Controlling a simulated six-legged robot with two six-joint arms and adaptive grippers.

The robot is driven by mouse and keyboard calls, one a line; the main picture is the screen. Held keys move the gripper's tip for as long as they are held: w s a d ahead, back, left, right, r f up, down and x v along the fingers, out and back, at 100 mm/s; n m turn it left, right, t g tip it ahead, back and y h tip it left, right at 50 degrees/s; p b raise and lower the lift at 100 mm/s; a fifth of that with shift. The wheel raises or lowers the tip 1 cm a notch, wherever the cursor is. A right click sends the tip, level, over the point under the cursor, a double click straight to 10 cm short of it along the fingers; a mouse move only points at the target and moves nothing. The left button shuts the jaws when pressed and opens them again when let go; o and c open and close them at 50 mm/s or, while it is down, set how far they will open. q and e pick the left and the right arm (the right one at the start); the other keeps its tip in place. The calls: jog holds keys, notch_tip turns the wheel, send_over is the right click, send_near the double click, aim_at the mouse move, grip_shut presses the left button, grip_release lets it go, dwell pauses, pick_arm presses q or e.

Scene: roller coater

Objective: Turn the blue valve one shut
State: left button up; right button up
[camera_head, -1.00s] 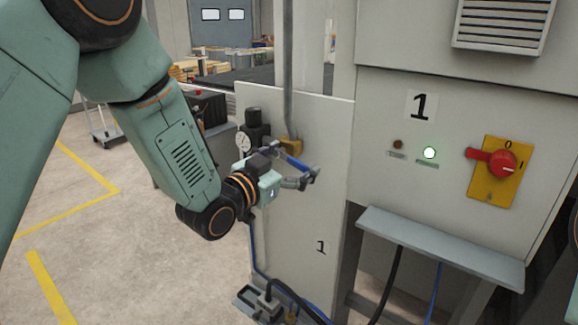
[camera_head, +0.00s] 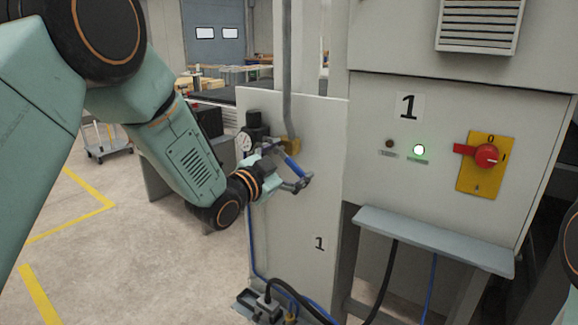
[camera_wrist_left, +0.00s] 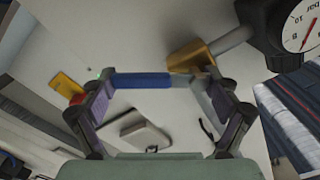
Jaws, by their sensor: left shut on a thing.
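The blue valve handle (camera_head: 292,166) sits by a brass valve body (camera_head: 290,145) on a grey pipe, in front of the light panel marked 1. It slopes down to the right in the head view. My left gripper (camera_head: 288,168) is at the handle, with its fingers shut on it. In the left wrist view the blue handle (camera_wrist_left: 140,80) lies across between the fingertips, and the brass body (camera_wrist_left: 190,55) is just beyond. My right gripper is not in view.
A pressure gauge (camera_head: 244,141) with a dark regulator is close beside my left wrist. The cabinet at right has a red rotary switch (camera_head: 487,155) on a yellow plate and a lit green lamp (camera_head: 419,150). A grey ledge (camera_head: 432,240) juts out below. Open floor lies left.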

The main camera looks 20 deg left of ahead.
pick_arm(q)
jog(key=shift+a+f+m+b, duration=0.15)
jog(key=shift+f+m+b, duration=0.4)
jog(key=shift+m, duration=0.35)
jog(key=shift+w+a+f+m+b, duration=0.15)
jog(key=shift+a+m+b, duration=0.3)
jog(key=shift+m+b, duration=0.9)
jog(key=shift+w+a+f+m+b, duration=0.2)
jog(key=shift+a+m+b, duration=0.35)
jog(key=shift+m, duration=1.3)
jog(key=shift+w+a+f+m+b, duration=0.15)
jog(key=shift+a+m+b, duration=0.15)
jog(key=shift+m+b, duration=1.1)
jog(key=shift+r+m, duration=0.1)
jog(key=shift+m, duration=0.2)
jog(key=o, duration=1.4)
jog(key=shift+w, duration=0.1)
jog(key=shift+o, duration=0.2)
jog(key=shift+s, duration=0.2)
